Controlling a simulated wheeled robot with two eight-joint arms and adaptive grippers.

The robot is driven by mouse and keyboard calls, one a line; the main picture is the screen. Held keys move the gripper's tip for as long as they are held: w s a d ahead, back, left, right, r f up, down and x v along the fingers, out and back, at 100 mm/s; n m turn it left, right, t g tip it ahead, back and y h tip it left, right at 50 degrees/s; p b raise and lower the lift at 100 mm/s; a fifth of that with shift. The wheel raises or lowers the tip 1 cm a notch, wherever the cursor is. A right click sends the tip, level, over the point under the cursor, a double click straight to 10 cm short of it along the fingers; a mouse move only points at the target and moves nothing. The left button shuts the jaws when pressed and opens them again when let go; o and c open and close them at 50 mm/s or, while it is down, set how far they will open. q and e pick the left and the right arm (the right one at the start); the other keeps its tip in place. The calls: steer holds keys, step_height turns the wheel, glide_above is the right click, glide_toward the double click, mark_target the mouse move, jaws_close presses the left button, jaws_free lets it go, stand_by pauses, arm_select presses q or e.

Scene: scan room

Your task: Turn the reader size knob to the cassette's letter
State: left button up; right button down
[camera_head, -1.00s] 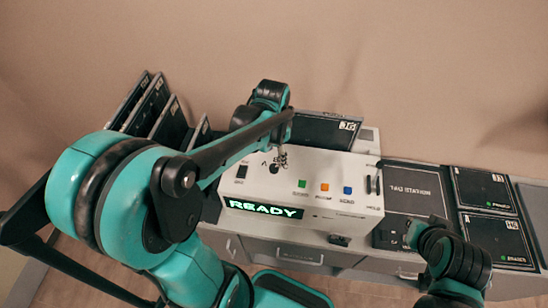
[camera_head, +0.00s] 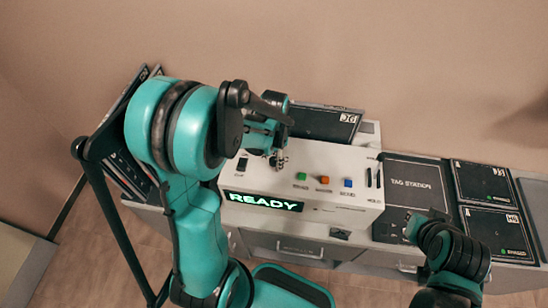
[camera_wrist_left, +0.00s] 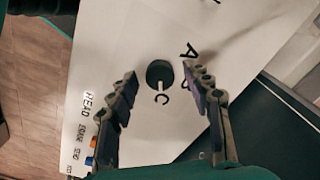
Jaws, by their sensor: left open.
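The white reader (camera_head: 320,165) stands on the counter with READY lit green on its display (camera_head: 263,201). In the left wrist view, the dark round knob (camera_wrist_left: 159,72) sits on the reader's white face, with A and C printed beside it. Its white mark points toward the C. My left gripper (camera_wrist_left: 162,76) is open, with one finger on each side of the knob; contact is not clear. In the head view my left gripper (camera_head: 280,159) covers the knob. A black cassette (camera_head: 322,123) leans at the reader's back; its label is too small to read surely. My right gripper (camera_head: 414,227) is low at right.
Green, orange and blue buttons (camera_head: 324,180) sit right of the knob. A dark TAG STATION pad (camera_head: 412,178) and two black cassettes (camera_head: 482,182) lie to the right. More cassettes stand at left, partly behind my left arm. The wall is close behind.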

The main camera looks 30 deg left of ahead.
arm_select(q)
jaws_close()
steer(key=shift+n, duration=0.3)
steer(key=n+b, duration=0.1)
steer(key=n, duration=0.3)
steer(key=shift+n, duration=0.3)
steer(key=n+b, duration=0.1)
steer(key=n, duration=0.5)
steer(key=shift+n, duration=0.4)
jaws_free()
